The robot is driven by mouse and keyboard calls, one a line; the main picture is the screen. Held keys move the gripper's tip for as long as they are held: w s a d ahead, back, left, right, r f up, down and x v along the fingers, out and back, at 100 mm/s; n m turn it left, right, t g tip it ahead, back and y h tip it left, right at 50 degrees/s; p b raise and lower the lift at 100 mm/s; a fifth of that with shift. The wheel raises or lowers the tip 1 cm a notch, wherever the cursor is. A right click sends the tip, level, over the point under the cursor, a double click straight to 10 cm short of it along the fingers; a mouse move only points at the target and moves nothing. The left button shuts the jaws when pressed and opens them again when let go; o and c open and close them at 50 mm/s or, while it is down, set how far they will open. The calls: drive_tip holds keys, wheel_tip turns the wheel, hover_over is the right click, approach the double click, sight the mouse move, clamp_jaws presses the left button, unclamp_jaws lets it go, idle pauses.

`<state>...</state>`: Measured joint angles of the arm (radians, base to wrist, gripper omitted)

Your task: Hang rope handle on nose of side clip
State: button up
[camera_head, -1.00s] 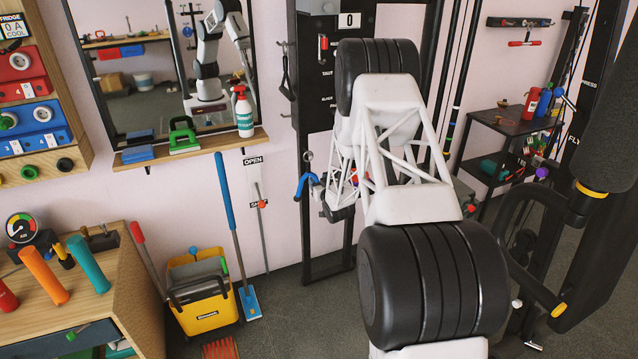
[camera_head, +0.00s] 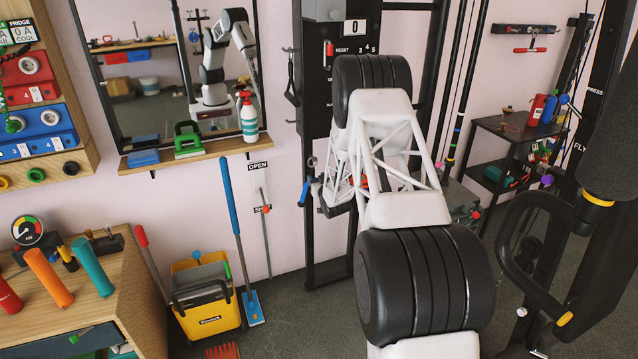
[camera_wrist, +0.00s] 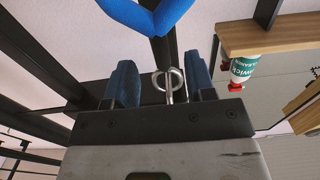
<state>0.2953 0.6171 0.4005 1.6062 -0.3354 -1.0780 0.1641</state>
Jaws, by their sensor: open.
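A blue bent piece, which looks like the rope handle (camera_wrist: 152,18), crosses the top of the wrist view as a V. In the head view a small blue part (camera_head: 302,194) shows beside the dark rack, left of my arm's end. A grey metal ring (camera_wrist: 168,84) shows between my gripper's blue fingers (camera_wrist: 163,88) in the wrist view; whether it is on the handle or the clip is unclear. The fingers are apart and open, with no grip visible. A dark loop (camera_head: 291,78) hangs at the rack's left side; I cannot tell whether it is the side clip.
A wooden shelf (camera_head: 222,147) left of the rack carries a spray bottle (camera_head: 249,118) and a green tool (camera_head: 187,139). A yellow bucket (camera_head: 207,312) and a blue-handled mop (camera_head: 229,200) stand below. My arm hides much of the rack's lower middle. Equipment crowds the right.

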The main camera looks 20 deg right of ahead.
sight(314, 174)
drive_tip(key=shift+w, duration=2.3)
clamp_jaws()
